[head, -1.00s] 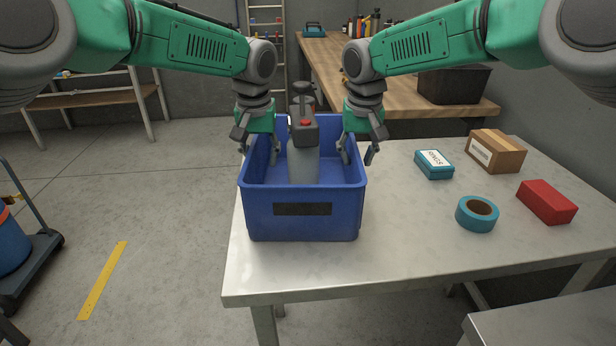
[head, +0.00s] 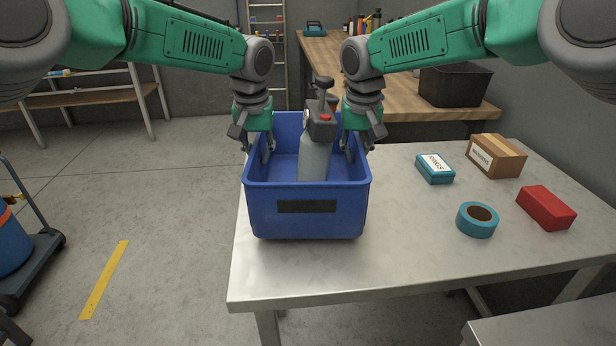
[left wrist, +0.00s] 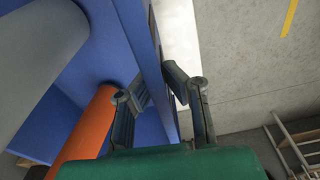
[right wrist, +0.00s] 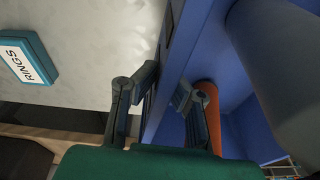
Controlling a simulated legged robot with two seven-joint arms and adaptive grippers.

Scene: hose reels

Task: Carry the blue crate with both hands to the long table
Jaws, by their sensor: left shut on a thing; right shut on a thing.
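The blue crate (head: 306,218) is at the left part of the metal table; I cannot tell whether its base touches the top. A grey spray bottle (head: 313,158) with a dark head stands in it, leaning slightly. An orange object (left wrist: 90,130) inside the crate shows in both wrist views. My left gripper (head: 258,150) is shut on the crate's left wall, one finger inside and one outside. My right gripper (head: 360,148) is shut on its right wall the same way. The long wooden table (head: 335,70) runs along the back right.
On the metal table (head: 400,265) are a teal box labelled RINGS (head: 435,169), blue tape (head: 477,220), a red box (head: 546,207) and a cardboard box (head: 496,156). A black bin (head: 455,85) and several bottles occupy the wooden table.

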